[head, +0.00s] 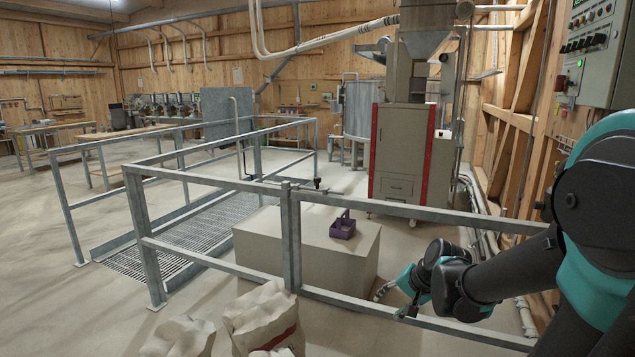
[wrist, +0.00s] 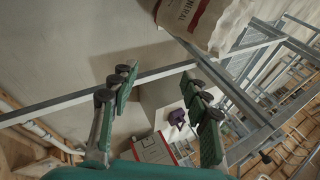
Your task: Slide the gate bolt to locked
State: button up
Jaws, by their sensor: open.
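The gate in the grey railing has a post (head: 291,240) in the head view. A small dark fitting (head: 317,184), which looks like the gate bolt, sits on the top rail just right of that post. It is too small to tell how far it is slid. My gripper (head: 392,296) is low and to the right of the post, by the lower rail and well apart from the fitting. In the wrist view my gripper (wrist: 163,88) has its two green-padded fingers spread wide with nothing held. A rail crosses behind them, and I cannot make out the bolt there.
A beige block (head: 270,250) carries a purple caddy (head: 343,226) behind the railing. Paper feed sacks (head: 262,318) stand at the front left. A metal grating (head: 185,235) lies inside the railings. A mixer cabinet (head: 402,150) stands behind. A control panel (head: 595,50) hangs at the right.

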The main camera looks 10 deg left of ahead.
jog(key=w+a+r+m+t+y, duration=0.1)
jog(key=w+a+r+m+y, duration=0.35)
jog(key=w, duration=0.65)
jog(key=w+a+r+m+t+y, duration=0.1)
jog(key=w+a+r+m+y, duration=0.1)
jog(key=w+a+r+m, duration=0.6)
jog(key=m+t+y, duration=0.3)
jog(key=m+y, duration=0.1)
jog(key=m, duration=0.3)
send_near(320, 180)
jog(key=x, duration=1.1)
jog(key=shift+w+a, duration=0.2)
jog(key=shift+c, duration=0.2)
grip_shut()
